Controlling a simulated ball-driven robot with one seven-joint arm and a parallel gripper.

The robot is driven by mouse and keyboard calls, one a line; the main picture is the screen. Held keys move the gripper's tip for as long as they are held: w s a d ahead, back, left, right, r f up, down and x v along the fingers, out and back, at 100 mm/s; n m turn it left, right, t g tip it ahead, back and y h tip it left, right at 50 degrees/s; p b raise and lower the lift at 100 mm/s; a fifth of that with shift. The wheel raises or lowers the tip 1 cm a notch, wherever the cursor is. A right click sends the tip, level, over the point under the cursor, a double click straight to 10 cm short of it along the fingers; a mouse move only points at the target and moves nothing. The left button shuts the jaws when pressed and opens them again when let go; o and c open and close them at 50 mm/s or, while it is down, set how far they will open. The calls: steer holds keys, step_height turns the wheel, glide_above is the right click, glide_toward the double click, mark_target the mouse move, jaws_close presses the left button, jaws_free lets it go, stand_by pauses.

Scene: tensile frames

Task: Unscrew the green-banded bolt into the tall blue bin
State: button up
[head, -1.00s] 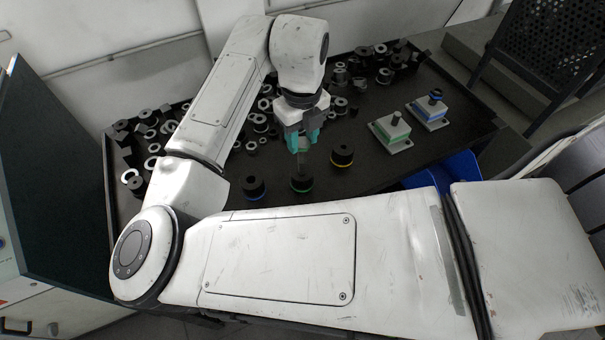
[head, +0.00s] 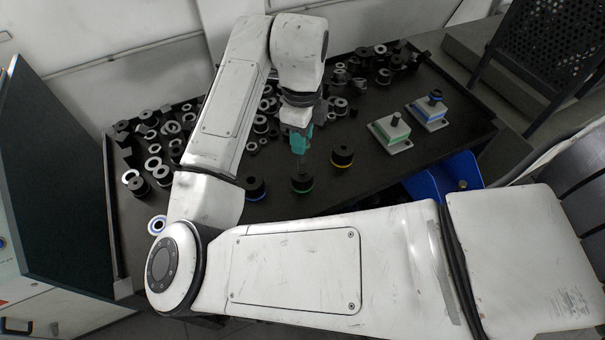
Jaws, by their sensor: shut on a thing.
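The green-banded bolt (head: 302,183) stands upright on the dark table, with a black round body, a green band near its foot and a thin grey shank rising from it. My gripper (head: 300,144), with teal fingers pointing down, is directly above the black body and shut on the upper part of the shank. The fingers hide the shank's top. I cannot tell whether the bolt has loosened. The blue bin (head: 428,186) is at the right, beyond the table edge, partly hidden behind my arm.
A blue-banded piece (head: 254,187) stands left of the bolt and a yellow-banded one (head: 342,156) right of it. A green block (head: 392,129) and a blue block (head: 430,111) sit on plates further right. Loose rings and nuts crowd the table's back and left.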

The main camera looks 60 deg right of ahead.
steer(key=shift+r+p, duration=1.8)
steer(key=shift+r, duration=0.75)
